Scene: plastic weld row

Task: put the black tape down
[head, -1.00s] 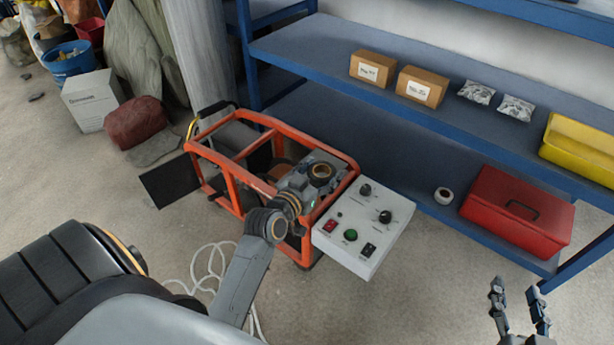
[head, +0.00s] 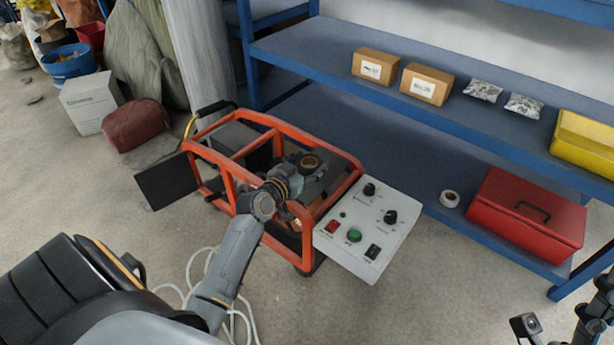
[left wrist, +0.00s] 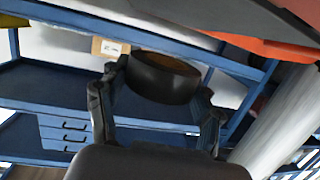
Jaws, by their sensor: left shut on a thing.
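The black tape (head: 310,163) is a dark roll with a brown core, over the back right part of the orange-framed machine (head: 272,122). It also shows large between the fingers in the left wrist view (left wrist: 160,82). My left gripper (head: 300,172) is shut on it. Whether the roll touches any surface below it is hard to tell. My right gripper (head: 563,318) is at the lower right corner of the head view, partly cut off, with its fingers apart and nothing visible between them.
A white control box (head: 367,228) sits at the machine's right side. The blue shelf (head: 400,115) holds two cardboard boxes, bags and a yellow bin (head: 585,145). White cable lies on the floor.

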